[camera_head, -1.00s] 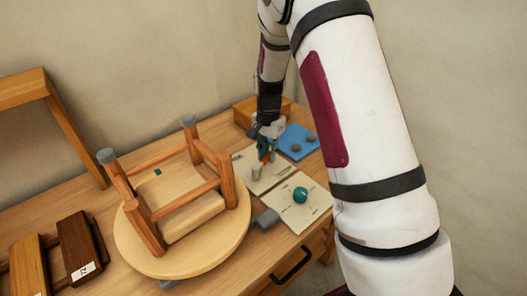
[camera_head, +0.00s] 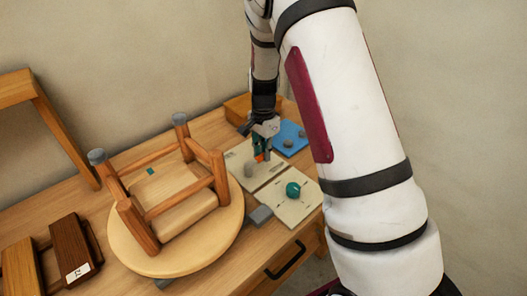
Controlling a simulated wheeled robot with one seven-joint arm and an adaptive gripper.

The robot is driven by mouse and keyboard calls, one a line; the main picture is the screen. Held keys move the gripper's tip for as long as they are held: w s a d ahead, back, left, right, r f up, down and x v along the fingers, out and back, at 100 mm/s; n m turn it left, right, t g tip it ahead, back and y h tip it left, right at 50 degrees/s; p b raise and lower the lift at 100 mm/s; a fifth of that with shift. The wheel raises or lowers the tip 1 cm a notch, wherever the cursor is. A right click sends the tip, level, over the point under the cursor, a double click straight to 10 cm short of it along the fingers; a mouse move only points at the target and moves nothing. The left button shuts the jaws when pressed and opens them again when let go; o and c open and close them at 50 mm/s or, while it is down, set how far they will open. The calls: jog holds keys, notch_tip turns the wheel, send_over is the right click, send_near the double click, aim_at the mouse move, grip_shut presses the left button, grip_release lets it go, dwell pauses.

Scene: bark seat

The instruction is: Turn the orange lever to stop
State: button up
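The orange lever (camera_head: 259,157) shows as a small orange patch at the back of a pale panel (camera_head: 269,171) on the table. My gripper (camera_head: 261,149) points down right at it, with dark and greenish finger parts beside the orange. The gripper hides most of the lever, so its angle and any stop marking cannot be read. I cannot tell whether the fingers touch the lever or how far they are apart.
A grey knob (camera_head: 249,170) stands on the same panel. A second pale panel with a teal knob (camera_head: 293,189) lies in front. A blue panel (camera_head: 291,135) and a wooden box (camera_head: 238,107) are behind. An upturned stool (camera_head: 182,232) fills the left.

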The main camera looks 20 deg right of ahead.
jog(key=o, duration=0.5)
jog(key=shift+c, duration=0.2)
jog(key=shift+r, duration=0.1)
notch_tip(320, 180, up, 12)
dwell(0.4)
